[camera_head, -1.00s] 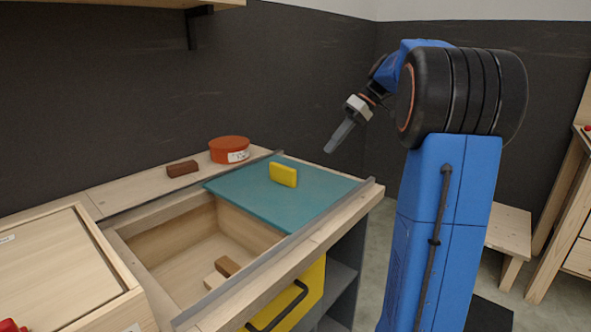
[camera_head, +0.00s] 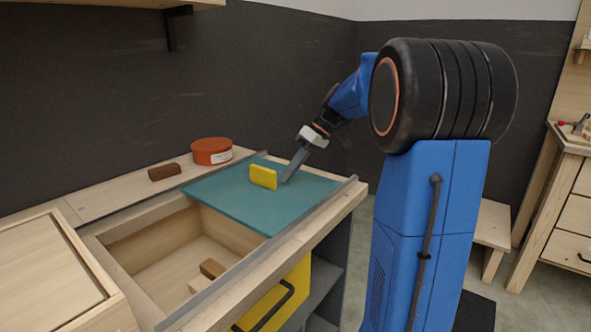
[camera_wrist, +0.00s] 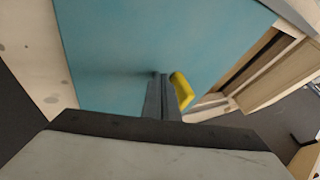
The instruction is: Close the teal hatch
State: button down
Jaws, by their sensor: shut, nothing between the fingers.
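The teal hatch (camera_head: 228,204) is a flat sliding panel between two grey rails on the workbench. It covers the right part of a wooden well (camera_head: 165,262), whose left part is uncovered. A yellow block-shaped handle (camera_head: 263,177) stands on the hatch. My gripper (camera_head: 287,179) is shut and empty, pointing down just right of the handle, with its tips close to the hatch surface. In the wrist view the shut fingers (camera_wrist: 161,80) are beside the yellow handle (camera_wrist: 182,90) over the teal panel (camera_wrist: 140,40). I cannot tell whether they touch the handle.
A red round tin (camera_head: 211,152) and a brown block (camera_head: 164,172) sit on the ledge behind the hatch. Small wooden pieces (camera_head: 211,268) lie in the well. A yellow drawer (camera_head: 272,308) is below the front edge. A wooden box lid (camera_head: 42,264) is at left.

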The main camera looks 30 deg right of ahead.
jog(key=shift+s+a, duration=0.1)
jog(key=shift+a, duration=0.15)
jog(key=s+a, duration=0.5)
jog(key=a, duration=0.8)
jog(key=s+a, duration=0.6)
jog(key=a, duration=0.7)
jog(key=shift+a, duration=0.4)
jog(key=shift+s, duration=0.1)
